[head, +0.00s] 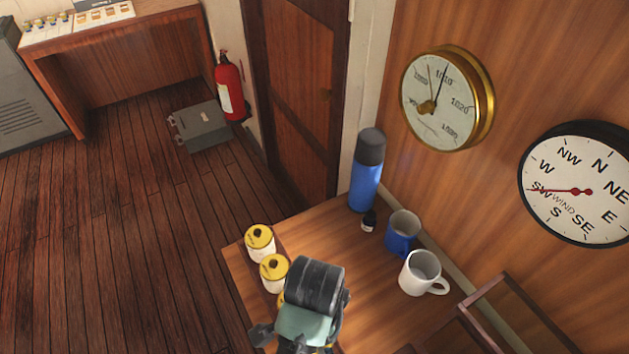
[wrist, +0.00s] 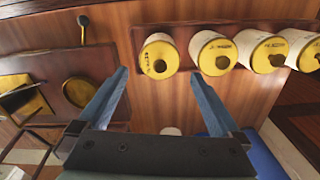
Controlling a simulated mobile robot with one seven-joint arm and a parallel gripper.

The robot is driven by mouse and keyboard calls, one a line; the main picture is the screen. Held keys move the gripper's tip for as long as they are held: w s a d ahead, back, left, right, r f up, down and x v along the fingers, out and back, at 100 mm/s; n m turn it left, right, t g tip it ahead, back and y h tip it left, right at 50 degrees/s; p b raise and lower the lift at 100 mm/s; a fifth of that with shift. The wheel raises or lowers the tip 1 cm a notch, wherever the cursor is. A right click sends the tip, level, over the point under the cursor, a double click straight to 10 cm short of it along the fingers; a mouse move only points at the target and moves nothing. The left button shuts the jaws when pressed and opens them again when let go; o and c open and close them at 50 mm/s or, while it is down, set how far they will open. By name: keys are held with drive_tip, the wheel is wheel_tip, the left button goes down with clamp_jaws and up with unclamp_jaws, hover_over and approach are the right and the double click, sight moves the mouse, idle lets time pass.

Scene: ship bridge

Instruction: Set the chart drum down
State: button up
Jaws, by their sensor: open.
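Several white chart drums with yellow ends and dark centre knobs stand in a row on a brown rack (wrist: 189,31). In the wrist view the leftmost drum (wrist: 160,57) is just beyond the gap between my fingertips; others (wrist: 214,53) (wrist: 263,53) stand to its right. My gripper (wrist: 158,74) is open with nothing held between its fingers. I cannot tell whether a fingertip touches the leftmost drum. In the head view two drums (head: 260,243) (head: 274,272) stand at the table's left edge, and my wrist hides most of another and my fingers.
A brown base with a yellow disc (wrist: 80,91) lies left of the rack. On the table (head: 345,228), a blue flask (head: 366,175), small dark bottle (head: 369,220), blue mug (head: 402,233) and white mug (head: 420,274) stand right of the drums. A wooden frame (head: 490,300) is at the right.

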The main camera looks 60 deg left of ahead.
drive_tip(key=shift+r, duration=0.5)
drive_tip(key=w+a+r+t+y, duration=0.25)
drive_tip(key=w+r+t, duration=0.25)
drive_tip(key=w+r, duration=0.65)
drive_tip(key=w+d+r+n+t+y, duration=0.1)
drive_tip(key=w+d+r+t, duration=0.2)
drive_tip(key=w+r+t, duration=0.5)
drive_tip(key=w+d+r+t+y, duration=0.1)
drive_tip(key=w+d+r, duration=0.3)
drive_tip(key=r, duration=0.8)
drive_tip(key=w+d+r+n+t+h, duration=0.1)
drive_tip(key=d+r+t, duration=0.2)
drive_tip(key=r, duration=0.5)
drive_tip(key=d+r+t, duration=0.3)
drive_tip(key=r, duration=0.5)
drive_tip(key=s+d+r+t+h, duration=0.2)
drive_tip(key=s+d+r+t, duration=0.1)
drive_tip(key=r, duration=0.5)
drive_tip(key=s+d+r+t+h, duration=0.2)
drive_tip(key=s+d+r+t, duration=0.2)
drive_tip(key=s+r, duration=0.2)
wheel_tip(320, 180, up, 2)
drive_tip(key=shift+s+d+r+n, duration=0.1)
drive_tip(key=shift+s+d+n, duration=0.25)
drive_tip(key=shift+s+n, duration=0.05)
drive_tip(key=shift+y, duration=0.25)
